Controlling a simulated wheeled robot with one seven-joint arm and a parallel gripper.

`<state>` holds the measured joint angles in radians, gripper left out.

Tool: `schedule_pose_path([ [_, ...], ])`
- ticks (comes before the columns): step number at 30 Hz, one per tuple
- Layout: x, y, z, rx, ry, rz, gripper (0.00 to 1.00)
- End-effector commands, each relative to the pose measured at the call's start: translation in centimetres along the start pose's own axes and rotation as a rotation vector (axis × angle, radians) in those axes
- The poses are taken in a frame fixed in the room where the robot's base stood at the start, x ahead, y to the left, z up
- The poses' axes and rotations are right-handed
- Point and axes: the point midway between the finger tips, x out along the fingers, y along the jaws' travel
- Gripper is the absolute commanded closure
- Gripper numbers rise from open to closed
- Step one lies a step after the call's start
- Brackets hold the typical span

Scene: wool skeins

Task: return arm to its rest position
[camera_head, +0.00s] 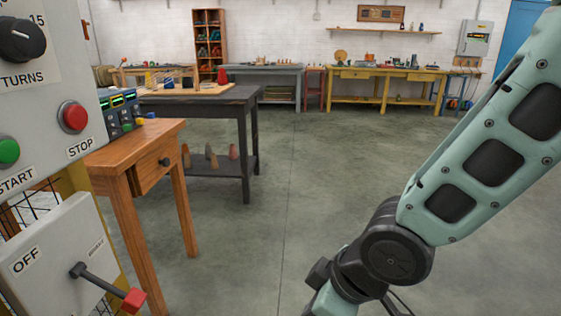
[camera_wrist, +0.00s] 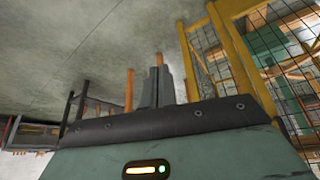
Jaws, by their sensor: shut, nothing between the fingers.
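My arm reaches in from the right side of the head view, with pale green links and a dark joint low in the picture; its end runs out of the bottom of that view. My gripper (camera_wrist: 156,86) shows in the wrist view, its two dark fingers close together with nothing held between them. It points over the grey concrete floor (camera_head: 330,180), apart from the things around it.
A control panel with a red stop button (camera_head: 73,116), a green start button (camera_head: 8,151) and a red-tipped lever (camera_head: 133,299) stands close at left. A wooden table (camera_head: 150,143) and dark table (camera_head: 215,97) stand beyond. A yellow mesh guard (camera_wrist: 232,50) is near my gripper. The middle floor is clear.

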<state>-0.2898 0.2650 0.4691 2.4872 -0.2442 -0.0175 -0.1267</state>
Motion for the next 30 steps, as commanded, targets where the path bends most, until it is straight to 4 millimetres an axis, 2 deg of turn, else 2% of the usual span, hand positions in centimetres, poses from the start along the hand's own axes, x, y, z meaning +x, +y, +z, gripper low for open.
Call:
schedule_pose_path([
  [1,-1.7,-0.1,1.1,0.049,-0.061,0.026,1.0],
  [6,-6.0,-1.4,5.0,0.224,-0.236,0.053,1.0],
  [14,-11.6,-4.9,8.8,0.432,-0.412,0.023,1.0],
  [15,-12.7,-4.7,8.1,0.428,-0.412,0.022,1.0],
  [23,-17.4,-4.4,5.8,0.423,-0.41,0.024,1.0],
  [30,-23.8,-4.2,2.7,0.423,-0.41,0.024,1.0],
])
